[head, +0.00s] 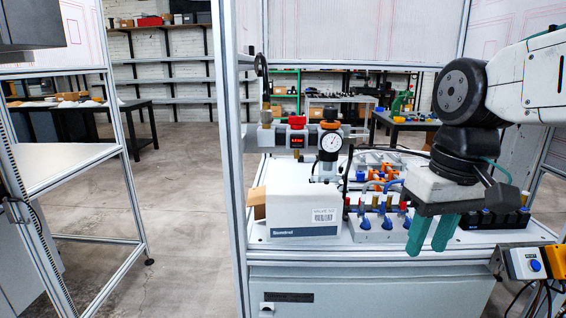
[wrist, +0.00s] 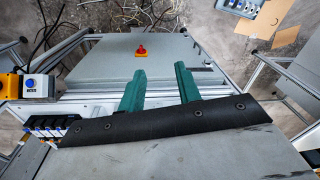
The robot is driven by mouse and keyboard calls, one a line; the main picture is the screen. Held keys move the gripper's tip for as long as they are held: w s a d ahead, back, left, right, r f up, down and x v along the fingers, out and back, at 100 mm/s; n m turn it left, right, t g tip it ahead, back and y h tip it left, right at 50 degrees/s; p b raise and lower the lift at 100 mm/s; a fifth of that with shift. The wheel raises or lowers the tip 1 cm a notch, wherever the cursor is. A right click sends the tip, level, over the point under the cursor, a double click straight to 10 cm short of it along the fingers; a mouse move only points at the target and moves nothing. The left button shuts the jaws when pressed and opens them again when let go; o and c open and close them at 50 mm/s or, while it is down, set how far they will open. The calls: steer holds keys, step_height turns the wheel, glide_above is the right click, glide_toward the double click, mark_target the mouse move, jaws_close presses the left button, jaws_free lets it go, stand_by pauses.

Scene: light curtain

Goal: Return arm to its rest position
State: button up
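My gripper (head: 427,248) hangs at the right of the head view on my bent white arm, its two green fingers pointing down. The fingers are near the front edge of the bench (head: 340,256), in front of the valve block. In the wrist view my gripper (wrist: 157,74) shows its fingers spread apart with a clear gap and nothing between them. Behind the gap is a grey panel (wrist: 105,65) with a red knob (wrist: 141,50).
A white box (head: 303,212) with a label stands on the bench, left of a manifold with blue fittings (head: 378,222). A pressure gauge (head: 331,142) rises behind it. Aluminium posts frame the bench. A button box (head: 528,263) is at the lower right. Open floor lies left.

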steer(key=s+d+f+m+t, duration=0.1)
steer(key=s+d+f, duration=0.4)
steer(key=s, duration=0.5)
steer(key=shift+s+f+m+h, duration=0.25)
steer(key=shift+f+m+h, duration=0.15)
steer(key=shift+f+m, duration=0.35)
steer(key=shift+r, duration=0.1)
